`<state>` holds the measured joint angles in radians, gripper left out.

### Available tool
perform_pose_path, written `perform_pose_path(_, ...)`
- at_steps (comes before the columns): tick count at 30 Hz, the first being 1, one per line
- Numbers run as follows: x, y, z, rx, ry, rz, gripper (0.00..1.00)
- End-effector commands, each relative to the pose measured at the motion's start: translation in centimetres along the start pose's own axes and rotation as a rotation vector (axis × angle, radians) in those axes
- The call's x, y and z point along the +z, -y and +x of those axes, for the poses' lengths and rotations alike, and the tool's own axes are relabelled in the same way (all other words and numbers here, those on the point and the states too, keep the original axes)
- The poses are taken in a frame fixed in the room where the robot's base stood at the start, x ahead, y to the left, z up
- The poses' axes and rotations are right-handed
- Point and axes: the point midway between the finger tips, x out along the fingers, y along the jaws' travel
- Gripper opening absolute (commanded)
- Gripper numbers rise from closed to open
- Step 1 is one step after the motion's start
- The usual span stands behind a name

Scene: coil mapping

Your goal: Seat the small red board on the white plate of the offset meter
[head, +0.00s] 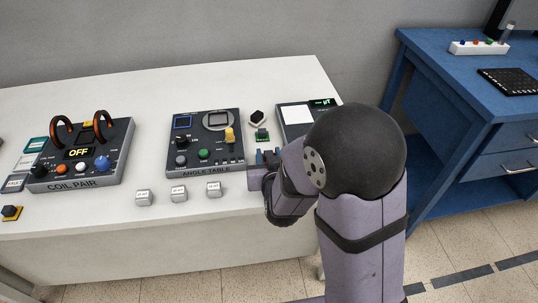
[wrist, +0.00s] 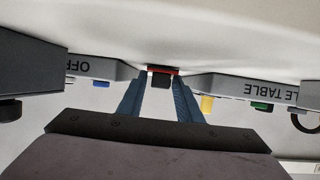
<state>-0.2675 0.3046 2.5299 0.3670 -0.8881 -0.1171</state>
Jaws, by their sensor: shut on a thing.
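The small red board (wrist: 163,69) shows in the wrist view as a thin red edge with a black block (wrist: 160,82) against it. My gripper (wrist: 160,78) is shut on it, with a blue finger on each side. In the head view my gripper (head: 265,157) is by the right edge of the angle table unit, and I cannot make out the red board there. The offset meter (head: 284,125) is at the right end of the white table, with its white plate (head: 298,115) bare where visible. My arm hides the meter's lower right part.
The angle table unit (head: 204,158) stands left of my gripper, and the coil pair unit (head: 80,180) is further left. A green board (head: 262,137) and a pale board with a black block (head: 257,117) lie between angle table and meter. Small white blocks (head: 179,193) line the front.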

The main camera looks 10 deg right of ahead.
Motion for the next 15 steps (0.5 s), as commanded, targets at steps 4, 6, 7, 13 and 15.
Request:
perform_pose_path(4,0.05,0.0,0.03,0.0,0.0,0.0,0.1)
perform_pose_path(6,0.27,0.0,0.12,0.0,0.0,0.0,0.1)
perform_pose_path(7,0.37,0.0,0.16,0.0,0.0,0.0,0.1)
perform_pose_path(13,0.34,0.0,0.14,0.0,0.0,0.0,0.51)
perform_pose_path(15,0.33,0.0,0.14,0.0,0.0,0.0,0.51)
